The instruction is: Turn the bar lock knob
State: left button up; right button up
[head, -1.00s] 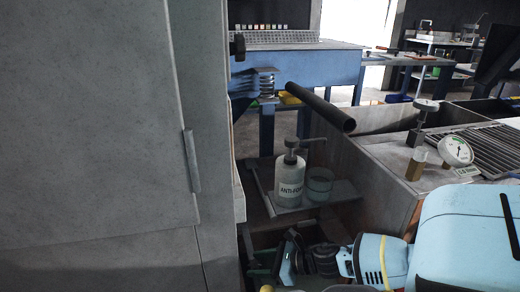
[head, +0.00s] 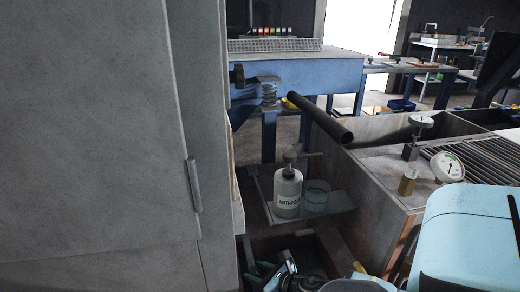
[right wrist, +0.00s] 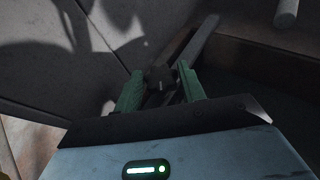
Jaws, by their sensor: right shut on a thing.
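In the right wrist view, the two green fingers of my right gripper (right wrist: 161,88) are shut on a small dark knob (right wrist: 158,76), one finger on each side. A grey bar (right wrist: 196,42) runs up and away from just behind the knob. I take the knob to be the bar lock knob. In the head view, my right gripper (head: 262,268) is low at the bottom edge, below the shelf. Its fingertips are dim, and the knob cannot be made out there. My left gripper is not in view.
A white anti-foam bottle (head: 288,190) and a clear cup (head: 315,196) stand on a small shelf above my gripper. A dark pipe (head: 320,118) juts out above them. A large grey panel (head: 90,130) blocks the left side. A box with a gauge (head: 448,168) stands right.

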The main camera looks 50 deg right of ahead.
dwell(0.3)
jog(key=o, duration=1)
jog(key=shift+s, duration=0.1)
jog(key=shift+s+r, duration=0.1)
jog(key=shift+s, duration=0.1)
jog(key=p+v, duration=0.1)
jog(key=v, duration=0.6)
jog(key=shift+r, duration=0.1)
jog(key=shift+c, duration=0.2)
